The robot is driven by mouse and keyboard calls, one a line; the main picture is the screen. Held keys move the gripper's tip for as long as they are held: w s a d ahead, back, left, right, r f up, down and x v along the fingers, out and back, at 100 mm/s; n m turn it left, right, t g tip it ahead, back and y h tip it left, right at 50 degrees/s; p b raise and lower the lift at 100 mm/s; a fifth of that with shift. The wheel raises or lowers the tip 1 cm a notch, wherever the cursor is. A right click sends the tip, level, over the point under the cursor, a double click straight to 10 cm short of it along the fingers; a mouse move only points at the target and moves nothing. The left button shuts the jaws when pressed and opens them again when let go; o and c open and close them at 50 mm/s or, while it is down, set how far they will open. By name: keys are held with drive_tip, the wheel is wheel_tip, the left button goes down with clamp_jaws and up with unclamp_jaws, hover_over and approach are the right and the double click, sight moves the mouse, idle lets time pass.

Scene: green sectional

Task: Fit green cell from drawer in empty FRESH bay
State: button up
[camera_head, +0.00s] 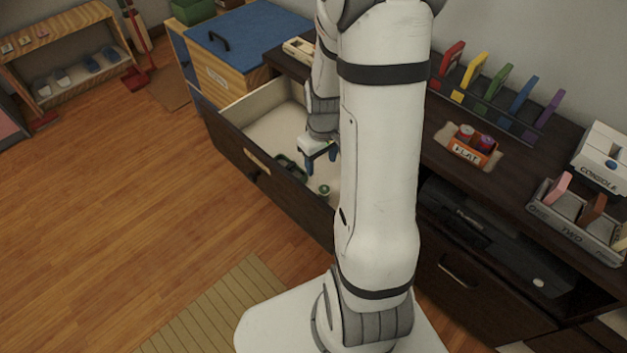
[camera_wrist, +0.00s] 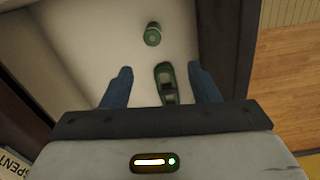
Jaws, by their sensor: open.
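A green cell (camera_head: 324,190), a short cylinder with a pale band, lies in the open drawer (camera_head: 262,163). The green cell (camera_wrist: 152,34) also shows near the top of the wrist view, beyond my fingertips and apart from them. My gripper (camera_head: 320,161) is over the drawer, its blue fingers apart and empty. In the wrist view the gripper (camera_wrist: 160,70) has a dark green item with black parts (camera_wrist: 162,71) showing between its fingers; whether it is at fingertip height I cannot tell. No FRESH label is readable in either view.
A SPENT label (camera_wrist: 14,165) shows at the wrist view's lower left. Drawer walls surround my gripper.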

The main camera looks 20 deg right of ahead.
sight(324, 188)
drive_tip(key=f+b, duration=0.1)
drive_tip(key=f, duration=0.3)
drive_tip(key=d+f+b, duration=0.1)
drive_tip(key=f, duration=0.4)
drive_tip(key=f+b, duration=0.1)
drive_tip(key=f, duration=0.4)
drive_tip(key=shift+w+d, duration=0.25)
drive_tip(key=shift+w, duration=0.05)
drive_tip(key=shift+c, duration=0.4)
drive_tip(key=c, duration=1.1)
